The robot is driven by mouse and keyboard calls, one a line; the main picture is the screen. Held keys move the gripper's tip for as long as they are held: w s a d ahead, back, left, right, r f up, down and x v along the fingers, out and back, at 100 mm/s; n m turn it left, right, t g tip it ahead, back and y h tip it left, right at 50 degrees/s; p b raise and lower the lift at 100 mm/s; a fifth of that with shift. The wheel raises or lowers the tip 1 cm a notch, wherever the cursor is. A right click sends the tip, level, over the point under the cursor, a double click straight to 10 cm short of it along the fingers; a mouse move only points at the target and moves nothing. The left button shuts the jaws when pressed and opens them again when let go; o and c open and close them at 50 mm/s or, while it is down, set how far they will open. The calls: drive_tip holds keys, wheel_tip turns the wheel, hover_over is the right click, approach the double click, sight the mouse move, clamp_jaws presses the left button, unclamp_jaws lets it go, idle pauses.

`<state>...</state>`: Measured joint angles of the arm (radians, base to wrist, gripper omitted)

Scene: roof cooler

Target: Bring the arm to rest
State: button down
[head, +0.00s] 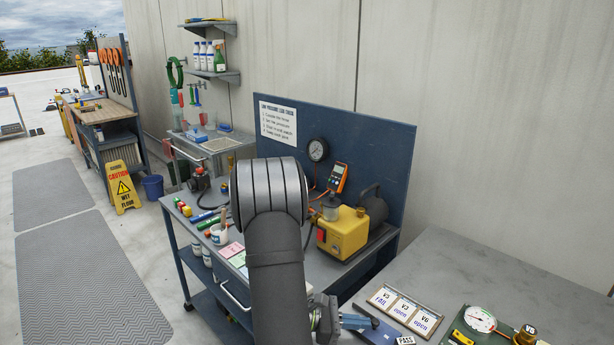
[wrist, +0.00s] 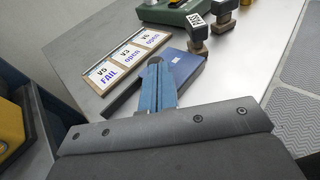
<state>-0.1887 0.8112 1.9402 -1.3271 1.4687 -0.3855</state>
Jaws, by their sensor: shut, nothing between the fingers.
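My gripper (head: 366,321) is at the lower middle of the head view, over the left part of the grey bench top (head: 455,262). In the wrist view its blue fingers (wrist: 154,70) are closed together with nothing between them. They point at a dark blue flat box (wrist: 186,64), which they partly cover; I cannot tell whether they touch it. My dark arm rises in front of the trolley and hides part of it.
A card rack (head: 404,309) reading V5 FAIL, V3 open, V6 open stands beside the box. A PASS stamp (head: 405,341) and a green gauge unit (head: 481,319) are close by. A trolley (head: 330,275) with a yellow pump (head: 343,232) stands behind. The bench's back is clear.

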drive_tip(key=shift+d, duration=0.25)
drive_tip(key=a+r, duration=0.3)
drive_tip(key=a, duration=1.1)
drive_tip(key=d+f, duration=0.1)
drive_tip(key=d, duration=0.3)
drive_tip(key=d+f, duration=0.1)
drive_tip(key=d, duration=0.4)
drive_tip(key=d+f, duration=0.1)
drive_tip(key=d, duration=0.4)
drive_tip(key=shift+w+f, duration=0.1)
drive_tip(key=w+a, duration=0.2)
drive_tip(key=a, duration=0.1)
drive_tip(key=w+a, duration=0.3)
drive_tip(key=shift+w+a, duration=0.15)
drive_tip(key=shift+w, duration=0.2)
drive_tip(key=a+r, duration=0.3)
drive_tip(key=a, duration=1)
drive_tip(key=s+d+r+m+g+y, duration=0.1)
drive_tip(key=d+r+m+g+y, duration=0.3)
drive_tip(key=d+y, duration=0.2)
drive_tip(key=shift+d+r+g, duration=0.2)
drive_tip(key=shift+d+g, duration=0.1)
drive_tip(key=shift+d, duration=0.85)
